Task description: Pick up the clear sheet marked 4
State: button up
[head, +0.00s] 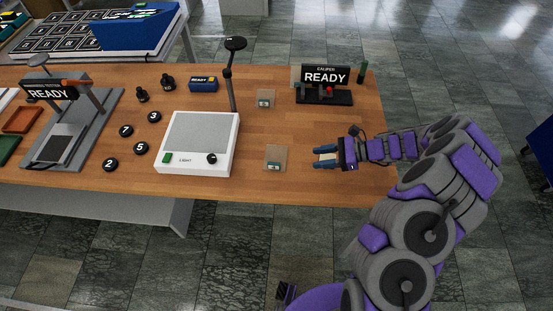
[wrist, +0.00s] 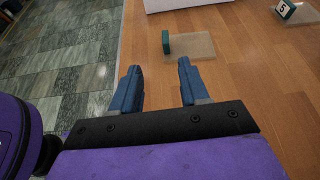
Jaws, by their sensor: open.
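A clear sheet (head: 277,151) with a small green tab lies flat on the wooden table, right of the white light box. It also shows in the wrist view (wrist: 196,47), ahead of my gripper, but its number is not legible. A second clear sheet (head: 265,93) lies farther back; its tab reads 5 in the wrist view (wrist: 300,14). My gripper (head: 315,159) is open and empty, to the right of the nearer sheet and apart from it. Its blue fingers (wrist: 158,67) point toward that sheet, whose green tab stands just beyond the fingertips in the picture.
The white light box (head: 200,140) with a lamp post stands left of the sheets. The caliper station (head: 325,90) stands behind my gripper at the back right. Several black numbered discs and a press (head: 65,130) are at the left. The table between gripper and nearer sheet is clear.

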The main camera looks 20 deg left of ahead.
aim_at(279, 164)
jog(key=shift+w+a+f+m, duration=0.15)
jog(key=shift+f+m, duration=0.05)
jog(key=shift+f, duration=0.3)
jog(key=shift+w+a+f+m, duration=0.1)
jog(key=shift+w+f+m, duration=0.1)
jog(key=shift+f, duration=0.25)
jog(key=b+x, duration=0.2)
jog(key=x, duration=0.9)
jog(key=shift+a+f+b, duration=0.2)
jog(key=shift+a+b, duration=0.05)
jog(key=shift+b, duration=0.05)
jog(key=shift+b+x, duration=0.8)
jog(key=shift+x, duration=1.15)
jog(key=shift+a, duration=0.55)
jog(key=shift+d, duration=0.25)
jog(key=c, duration=0.6)
grip_shut()
